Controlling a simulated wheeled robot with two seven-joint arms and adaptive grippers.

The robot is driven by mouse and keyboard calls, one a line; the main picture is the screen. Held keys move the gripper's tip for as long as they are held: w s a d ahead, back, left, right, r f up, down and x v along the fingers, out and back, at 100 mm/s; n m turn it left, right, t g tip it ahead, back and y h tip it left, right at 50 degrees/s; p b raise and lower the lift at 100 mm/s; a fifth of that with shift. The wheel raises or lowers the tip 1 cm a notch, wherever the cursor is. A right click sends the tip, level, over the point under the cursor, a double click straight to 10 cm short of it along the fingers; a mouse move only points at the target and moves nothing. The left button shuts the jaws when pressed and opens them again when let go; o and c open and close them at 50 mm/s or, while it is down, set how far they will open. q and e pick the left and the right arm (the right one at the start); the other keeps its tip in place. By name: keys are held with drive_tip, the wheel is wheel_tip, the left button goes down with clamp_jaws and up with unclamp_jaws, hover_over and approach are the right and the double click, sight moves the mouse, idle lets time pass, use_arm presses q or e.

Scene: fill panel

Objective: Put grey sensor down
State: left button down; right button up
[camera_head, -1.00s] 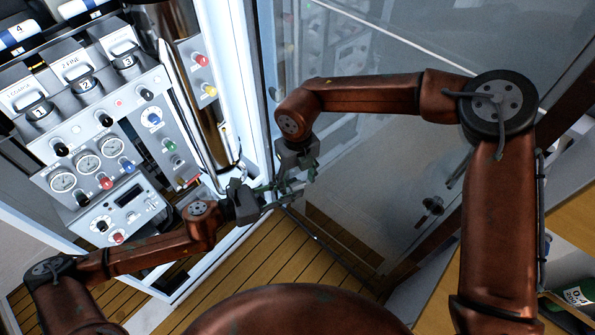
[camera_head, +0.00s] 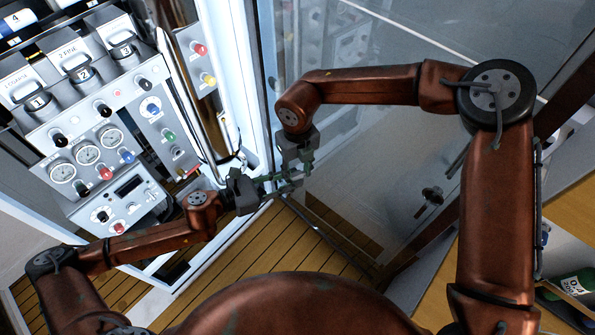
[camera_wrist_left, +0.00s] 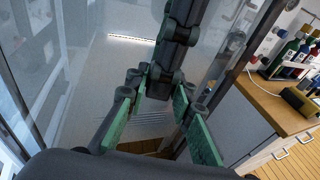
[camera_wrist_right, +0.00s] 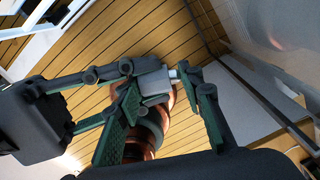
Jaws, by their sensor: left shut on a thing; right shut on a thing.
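The grey sensor, a small grey block (camera_wrist_right: 155,86), shows in the right wrist view between the green-padded fingers of my right gripper (camera_wrist_right: 160,80). My left gripper (camera_head: 284,182) comes in from the left with its fingers reaching that same block, so both grippers meet at it and appear shut on it. In the head view my right gripper (camera_head: 298,172) points down onto the left one's fingertips. The sensor is mostly hidden by the fingers there. In the left wrist view my left gripper (camera_wrist_left: 158,92) has the dark right gripper just beyond its fingertips.
A panel with gauges (camera_head: 87,155), knobs and numbered canisters (camera_head: 83,73) stands at the left. A glass pane (camera_head: 370,190) lies behind the right arm. Wooden slatted floor (camera_head: 260,245) is below. A wooden counter with bottles (camera_wrist_left: 290,50) shows in the left wrist view.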

use_arm(q)
drive_tip(key=c, duration=1.6)
unclamp_jaws()
